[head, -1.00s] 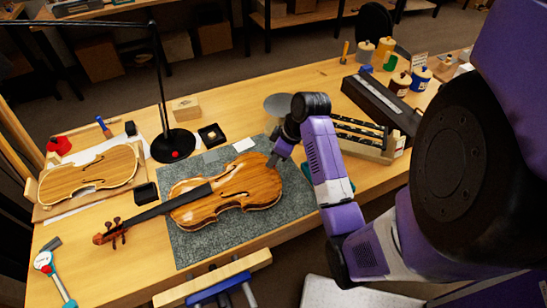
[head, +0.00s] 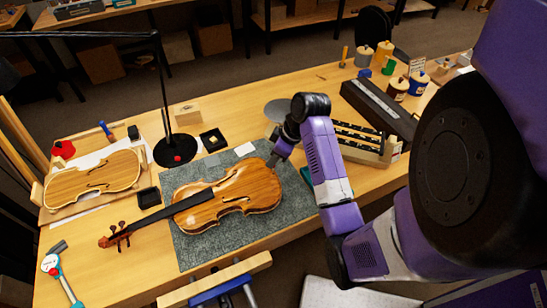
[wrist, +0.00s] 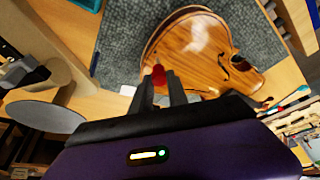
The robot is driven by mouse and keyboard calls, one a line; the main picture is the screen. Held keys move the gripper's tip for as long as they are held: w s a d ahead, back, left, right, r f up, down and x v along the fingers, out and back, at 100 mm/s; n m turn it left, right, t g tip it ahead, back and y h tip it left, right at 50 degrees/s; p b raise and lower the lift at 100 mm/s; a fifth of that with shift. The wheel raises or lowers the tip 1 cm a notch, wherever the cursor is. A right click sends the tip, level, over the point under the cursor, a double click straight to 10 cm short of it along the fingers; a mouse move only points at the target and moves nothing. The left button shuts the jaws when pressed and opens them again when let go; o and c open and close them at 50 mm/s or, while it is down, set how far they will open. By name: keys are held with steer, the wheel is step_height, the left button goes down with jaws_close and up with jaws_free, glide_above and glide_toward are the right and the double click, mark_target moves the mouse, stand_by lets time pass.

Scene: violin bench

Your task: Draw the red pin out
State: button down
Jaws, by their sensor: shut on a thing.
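The red pin (wrist: 158,73) shows in the wrist view between the tips of my gripper (wrist: 160,82), which is shut on it. The pin is at the rounded bottom edge of the violin (wrist: 195,52); I cannot tell how deep it sits in it, or whether it is clear of it. In the head view the violin (head: 232,192) lies face up on a grey mat (head: 200,248), its neck toward the left. My gripper (head: 273,161) is at its right end there, and the pin is hidden.
A black lamp base (head: 175,152) and a small black tray (head: 213,140) stand behind the mat. A violin plate (head: 90,180) lies at the left. A rack (head: 360,140), a long dark case (head: 378,108) and several jars are at the right. A vise (head: 225,285) is at the front edge.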

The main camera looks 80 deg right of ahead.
steer(key=shift+r, duration=0.1)
steer(key=shift+r+p, duration=0.55)
steer(key=shift+r, duration=2.9)
